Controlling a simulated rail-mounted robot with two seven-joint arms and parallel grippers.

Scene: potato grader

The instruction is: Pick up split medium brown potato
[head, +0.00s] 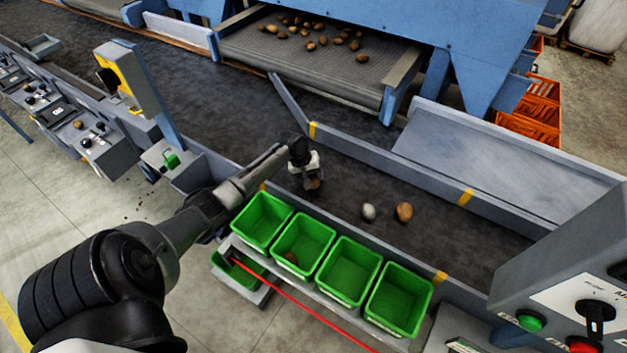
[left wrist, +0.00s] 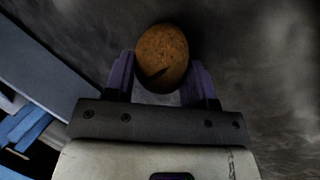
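A medium brown potato with a dark split across its skin shows in the left wrist view (left wrist: 162,55). It lies between the two purple fingers of my left gripper (left wrist: 162,78), which appear to touch it on both sides. In the head view my left gripper (head: 308,178) points down over the dark conveyor belt (head: 335,205), behind the green bins. The potato (head: 316,184) shows partly at its fingertips; whether it touches the belt is unclear. My right gripper is not in view.
A pale round object (head: 369,212) and a brown potato (head: 404,212) lie on the belt to the right. Green bins (head: 348,272) line the near side, one holding a potato (head: 290,258). Grey side rails (head: 440,185) border the belt. More potatoes lie on the upper conveyor (head: 300,62).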

